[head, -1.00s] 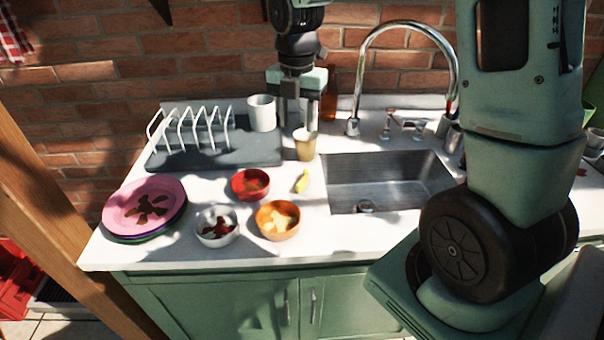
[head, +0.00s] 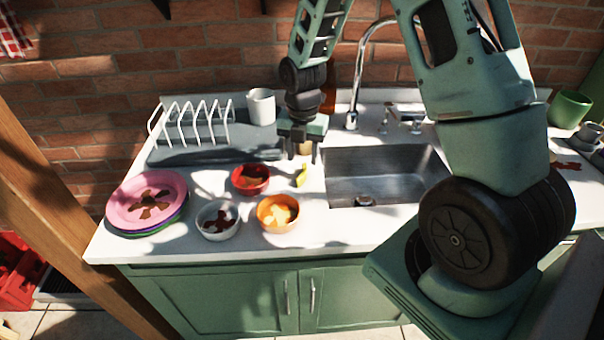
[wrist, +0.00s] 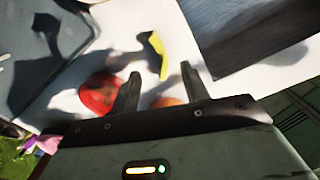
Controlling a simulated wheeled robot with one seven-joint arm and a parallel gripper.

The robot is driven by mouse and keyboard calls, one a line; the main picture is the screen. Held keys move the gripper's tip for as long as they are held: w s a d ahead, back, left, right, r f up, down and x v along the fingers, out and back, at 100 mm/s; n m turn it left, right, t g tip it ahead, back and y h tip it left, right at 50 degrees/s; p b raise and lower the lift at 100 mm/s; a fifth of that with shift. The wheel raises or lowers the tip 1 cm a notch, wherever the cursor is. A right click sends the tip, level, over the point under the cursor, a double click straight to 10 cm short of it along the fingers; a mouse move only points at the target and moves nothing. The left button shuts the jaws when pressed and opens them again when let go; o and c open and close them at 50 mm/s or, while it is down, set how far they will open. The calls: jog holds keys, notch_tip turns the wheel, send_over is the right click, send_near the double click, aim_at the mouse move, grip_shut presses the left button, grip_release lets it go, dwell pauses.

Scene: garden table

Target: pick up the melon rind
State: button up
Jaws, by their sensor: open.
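The melon rind (head: 301,175) is a small yellow-green curved piece on the white counter, between the red bowl and the sink. It also shows in the wrist view (wrist: 160,55) as a yellow strip ahead of the fingers and between their lines. My gripper (head: 301,157) is open and empty, above the counter and just over and behind the rind in the head view. In the wrist view both fingers (wrist: 160,85) are apart, and the rind lies beyond their tips, not touching as far as I can see.
A red bowl (head: 250,189), a white bowl (head: 219,231) and an orange bowl (head: 279,226) stand left of and in front of the rind. The sink (head: 385,190) is to the right. A dish rack (head: 195,125), white mug (head: 261,112) and stacked plates (head: 125,222) stand farther left.

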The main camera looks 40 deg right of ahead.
aim_at(303, 171)
jog(key=shift+f+p, duration=0.8)
jog(key=shift+f, duration=1.7)
grip_shut()
